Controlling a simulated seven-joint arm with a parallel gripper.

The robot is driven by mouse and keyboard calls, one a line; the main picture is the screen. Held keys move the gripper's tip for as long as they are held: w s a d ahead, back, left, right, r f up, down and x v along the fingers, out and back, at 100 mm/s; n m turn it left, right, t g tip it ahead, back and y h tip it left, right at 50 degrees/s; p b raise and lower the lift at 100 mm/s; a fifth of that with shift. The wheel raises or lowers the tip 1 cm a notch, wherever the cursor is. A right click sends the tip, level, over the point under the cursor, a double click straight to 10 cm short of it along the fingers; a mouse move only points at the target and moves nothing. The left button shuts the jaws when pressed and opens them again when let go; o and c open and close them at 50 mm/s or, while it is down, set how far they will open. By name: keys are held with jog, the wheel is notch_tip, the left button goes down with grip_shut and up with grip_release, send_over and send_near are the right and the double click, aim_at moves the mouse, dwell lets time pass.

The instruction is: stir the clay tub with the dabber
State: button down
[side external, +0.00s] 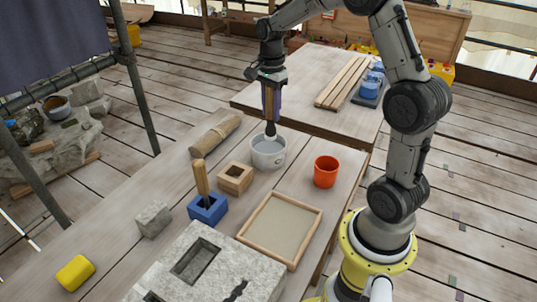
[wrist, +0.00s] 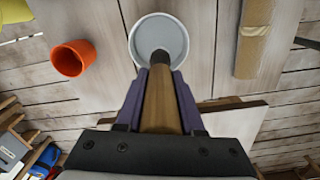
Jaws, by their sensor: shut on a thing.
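My gripper (side external: 271,100) is shut on the dabber, a wooden-handled tool with a dark round tip (side external: 270,128). The dabber points down. In the wrist view its handle (wrist: 161,103) runs between the purple fingers of my gripper (wrist: 161,85). The clay tub (side external: 268,154) is a pale round pot with smooth grey contents, standing on the table. The dabber's tip is at the tub's opening, and in the wrist view it overlaps the near part of the tub (wrist: 134,42). I cannot tell whether the tip touches the contents.
An orange cup (side external: 325,172) stands right of the tub. A wooden block with a hole (side external: 235,178) and a blue holder (side external: 207,210) with another wooden-handled tool stand to the left. A log (side external: 215,134) lies behind. A framed tray (side external: 281,229) and stone slab (side external: 215,268) are nearer.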

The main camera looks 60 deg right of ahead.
aim_at(271, 98)
jog(key=shift+r, duration=1.8)
